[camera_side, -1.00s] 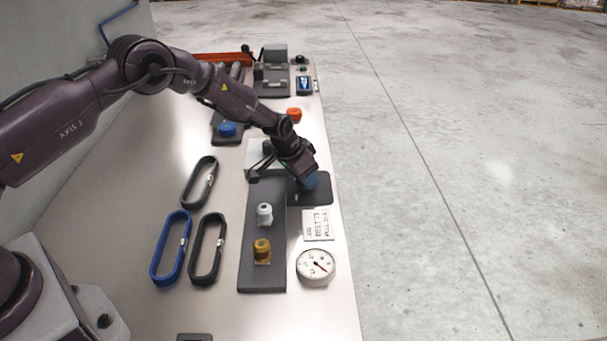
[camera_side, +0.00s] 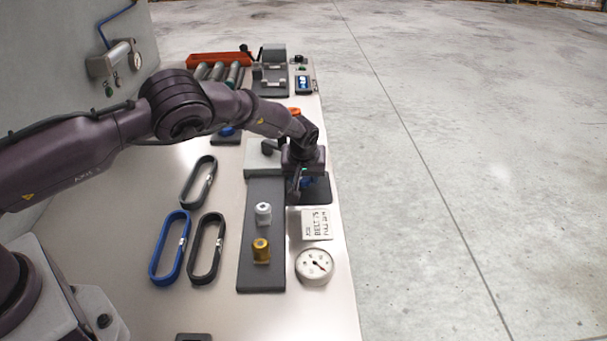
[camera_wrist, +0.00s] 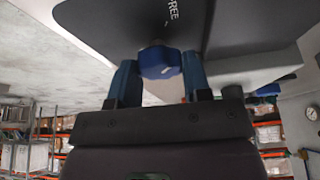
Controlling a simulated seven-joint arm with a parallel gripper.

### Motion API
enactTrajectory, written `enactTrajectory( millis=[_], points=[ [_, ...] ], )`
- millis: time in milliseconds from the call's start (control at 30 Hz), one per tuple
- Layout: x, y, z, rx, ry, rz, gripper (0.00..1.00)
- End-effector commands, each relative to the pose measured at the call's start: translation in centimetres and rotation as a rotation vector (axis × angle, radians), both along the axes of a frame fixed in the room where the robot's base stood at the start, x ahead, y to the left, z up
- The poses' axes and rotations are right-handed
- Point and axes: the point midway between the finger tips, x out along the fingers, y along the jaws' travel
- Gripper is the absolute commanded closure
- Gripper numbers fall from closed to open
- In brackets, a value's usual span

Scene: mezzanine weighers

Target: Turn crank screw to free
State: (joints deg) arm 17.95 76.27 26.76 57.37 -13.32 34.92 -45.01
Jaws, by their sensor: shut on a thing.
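A blue knob, the crank screw (camera_wrist: 160,62), sits on a dark plate (camera_wrist: 235,22) that bears the word FREE in the wrist view. My gripper (camera_wrist: 161,72) has one blue finger on either side of the knob and is shut on it. In the side view my gripper (camera_side: 304,182) stands over the dark plate (camera_side: 319,190) and hides most of the knob. The knob's exact turn angle cannot be told.
A dark strip (camera_side: 262,220) carries a white pulley (camera_side: 263,213) and a brass one (camera_side: 261,250). A lettered card (camera_side: 317,224) and a round dial (camera_side: 314,265) lie to its right. Two black belts (camera_side: 206,248) (camera_side: 198,181) and a blue belt (camera_side: 169,246) lie left.

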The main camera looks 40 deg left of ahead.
Motion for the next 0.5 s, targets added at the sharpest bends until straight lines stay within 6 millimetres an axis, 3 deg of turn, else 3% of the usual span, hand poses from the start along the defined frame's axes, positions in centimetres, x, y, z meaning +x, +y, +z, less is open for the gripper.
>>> enactTrajectory(
  millis=[500],
  points=[
    [0.09, 0.00, 0.01, 0.000, -0.002, 0.209, 0.79]
  ],
)
